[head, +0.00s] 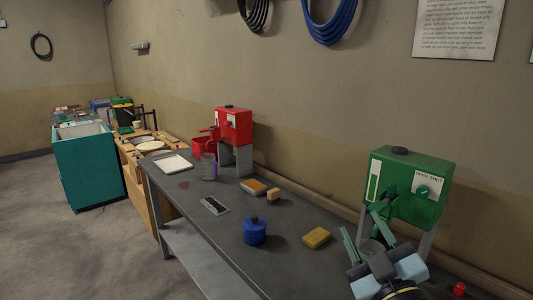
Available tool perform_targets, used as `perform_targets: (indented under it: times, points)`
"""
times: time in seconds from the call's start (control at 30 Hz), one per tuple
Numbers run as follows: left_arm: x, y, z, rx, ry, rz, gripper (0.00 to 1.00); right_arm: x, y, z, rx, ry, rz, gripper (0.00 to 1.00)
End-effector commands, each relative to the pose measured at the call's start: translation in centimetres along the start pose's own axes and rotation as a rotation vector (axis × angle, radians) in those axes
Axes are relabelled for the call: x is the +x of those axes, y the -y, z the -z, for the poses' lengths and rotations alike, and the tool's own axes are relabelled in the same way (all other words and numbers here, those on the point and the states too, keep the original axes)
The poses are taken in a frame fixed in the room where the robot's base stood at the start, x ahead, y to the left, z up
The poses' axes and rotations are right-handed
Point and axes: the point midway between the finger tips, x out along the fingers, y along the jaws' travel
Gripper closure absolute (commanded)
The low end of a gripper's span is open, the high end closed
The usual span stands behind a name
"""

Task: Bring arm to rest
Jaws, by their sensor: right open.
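My right gripper (366,238) is at the lower right, its arm coming in from the bottom edge. Its fingers are apart, in front of the green oil drum (408,187). The green drum stands on grey legs and has a dial marked open and shut. A greyish shape behind the fingers, below this drum, is partly hidden, and I cannot tell whether the gripper touches it. My left gripper is not in view.
The grey bench (285,265) holds a red drum (233,124), a clear jug (208,168), a blue pot (255,232), a yellow sponge (316,237) and a white tray (173,162). A red cap (459,289) lies at the lower right. Open floor (60,240) is at left.

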Motion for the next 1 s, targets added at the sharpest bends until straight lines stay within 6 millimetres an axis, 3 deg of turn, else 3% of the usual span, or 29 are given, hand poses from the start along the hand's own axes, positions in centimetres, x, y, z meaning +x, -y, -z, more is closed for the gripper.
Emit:
perform_targets:
  times: [0.03, 0.1, 0.2, 0.3, 0.5, 0.7, 1.0]
  points:
    - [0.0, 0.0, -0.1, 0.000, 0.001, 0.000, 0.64, -1.9, 0.6, -3.2, 0.063, 0.153, 0.001, 0.54]
    - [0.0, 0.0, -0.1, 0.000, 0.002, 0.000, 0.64, -4.9, 1.6, -7.3, 0.134, 0.363, 0.012, 0.54]
    - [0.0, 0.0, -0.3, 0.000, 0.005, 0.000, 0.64, -10.3, 3.6, -12.2, 0.223, 0.658, 0.059, 0.54]
    - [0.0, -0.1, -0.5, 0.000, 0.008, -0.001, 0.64, -16.1, 5.8, -15.2, 0.290, 0.906, 0.128, 0.54]
    - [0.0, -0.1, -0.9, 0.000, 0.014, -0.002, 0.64, -25.6, 9.0, -17.2, 0.377, 1.257, 0.275, 0.54]
    - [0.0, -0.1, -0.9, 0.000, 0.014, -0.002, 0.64, -33.6, 11.1, -16.4, 0.444, 1.518, 0.429, 0.54]
    - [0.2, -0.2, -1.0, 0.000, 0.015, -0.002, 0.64, -34.8, 16.0, -23.6, 0.436, 1.556, 0.450, 0.54]
